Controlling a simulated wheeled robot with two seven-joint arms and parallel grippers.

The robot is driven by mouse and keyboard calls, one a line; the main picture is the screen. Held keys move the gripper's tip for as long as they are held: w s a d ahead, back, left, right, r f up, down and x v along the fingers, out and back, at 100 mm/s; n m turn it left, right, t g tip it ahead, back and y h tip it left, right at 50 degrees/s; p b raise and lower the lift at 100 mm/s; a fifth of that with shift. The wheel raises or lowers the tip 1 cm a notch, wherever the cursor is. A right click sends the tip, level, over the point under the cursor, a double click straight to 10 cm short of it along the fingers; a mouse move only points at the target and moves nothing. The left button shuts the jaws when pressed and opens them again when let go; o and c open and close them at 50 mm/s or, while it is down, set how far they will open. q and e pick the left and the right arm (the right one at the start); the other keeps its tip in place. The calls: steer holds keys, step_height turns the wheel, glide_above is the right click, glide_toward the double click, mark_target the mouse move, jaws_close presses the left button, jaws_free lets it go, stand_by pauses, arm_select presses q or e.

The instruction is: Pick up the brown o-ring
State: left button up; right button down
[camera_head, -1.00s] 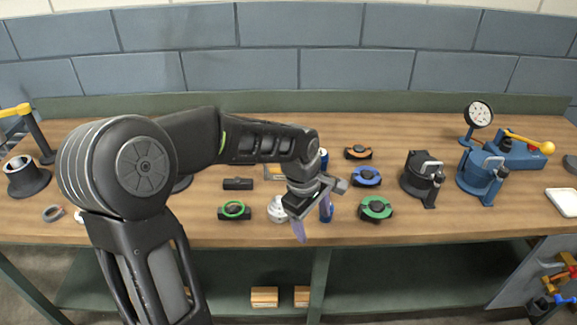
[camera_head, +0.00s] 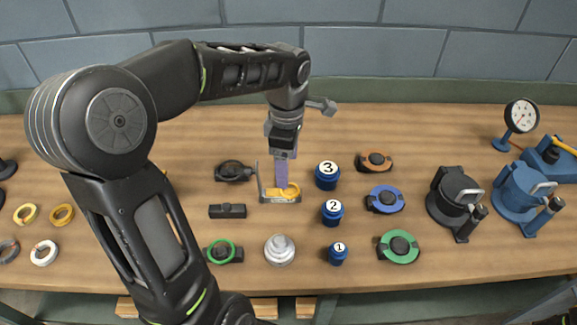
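My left gripper (camera_head: 282,186) points down over a small metal holder (camera_head: 268,200) at the middle of the table. Its pale violet finger reaches a yellow-ochre, ring-like piece (camera_head: 291,192) in that holder. From this angle I cannot tell whether the finger touches it or whether the jaws are open. No loose ring is clearly brown. An orange-brown ring-shaped part (camera_head: 368,166) sits around a black hub at the back right of the gripper. Two yellow-ochre rings (camera_head: 17,215) (camera_head: 53,215) lie flat at the far left. My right gripper is not in view.
Blue cylinders numbered 3 (camera_head: 326,181), 2 (camera_head: 332,217) and 1 (camera_head: 338,256) stand right of the gripper. A green ring (camera_head: 209,250) and a silver stepped part (camera_head: 280,256) are nearer the front edge. A black clamp (camera_head: 452,205) and a dial gauge (camera_head: 506,141) stand right.

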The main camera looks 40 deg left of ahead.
arm_select(q)
steer(key=shift+w+r, duration=0.1)
steer(key=shift+r, duration=0.05)
steer(key=shift+f, duration=1.35)
